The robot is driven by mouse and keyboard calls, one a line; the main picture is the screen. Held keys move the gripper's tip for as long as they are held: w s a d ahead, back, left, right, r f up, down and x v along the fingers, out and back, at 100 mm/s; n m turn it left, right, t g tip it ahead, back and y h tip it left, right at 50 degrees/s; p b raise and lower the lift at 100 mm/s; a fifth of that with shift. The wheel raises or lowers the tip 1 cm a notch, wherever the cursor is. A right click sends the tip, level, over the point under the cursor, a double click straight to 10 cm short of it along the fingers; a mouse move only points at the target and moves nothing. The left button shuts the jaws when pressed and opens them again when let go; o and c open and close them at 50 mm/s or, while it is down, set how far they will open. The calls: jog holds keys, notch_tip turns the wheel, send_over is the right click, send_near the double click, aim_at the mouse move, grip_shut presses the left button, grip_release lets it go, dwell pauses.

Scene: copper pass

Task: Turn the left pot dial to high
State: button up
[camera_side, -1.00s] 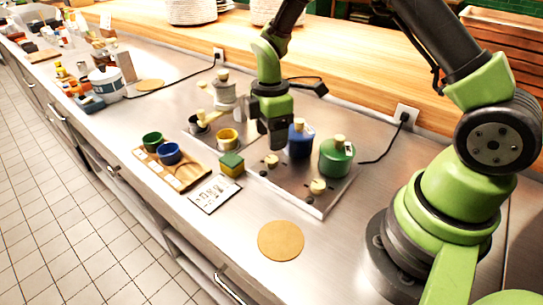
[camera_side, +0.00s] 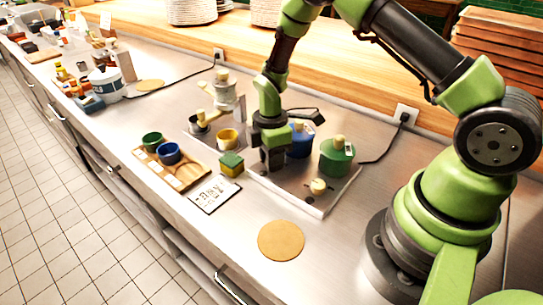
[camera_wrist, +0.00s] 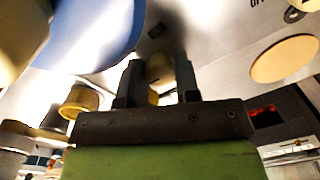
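My gripper (camera_side: 275,160) points down over the left end of the stove plate, left of the blue pot (camera_side: 300,142). It hides the left dial in the side view. In the wrist view my gripper (camera_wrist: 160,80) has its fingers apart, with a cream knob (camera_wrist: 160,68), which looks like the left dial, between them. I cannot tell whether the fingers touch it. The dial's setting does not show. The right dial (camera_side: 318,187) is cream and stands in front of the green pot (camera_side: 337,158). The blue pot also fills the upper left of the wrist view (camera_wrist: 85,35).
A green and yellow block (camera_side: 231,165) and a card (camera_side: 214,194) lie left of the stove plate (camera_side: 290,189). A yellow cup (camera_side: 228,138) and a wooden tray (camera_side: 187,177) stand further left. A round tan mat (camera_side: 281,241) lies in front, with bare counter around it.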

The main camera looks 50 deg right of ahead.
jog(key=shift+m, duration=0.3)
jog(key=m, duration=1.3)
jog(key=shift+s+m, duration=0.1)
jog(key=shift+m, duration=0.2)
jog(key=m, duration=0.4)
jog(key=shift+m+t, duration=0.3)
jog(key=m, duration=0.4)
jog(key=shift+m, duration=0.4)
jog(key=o, duration=0.9)
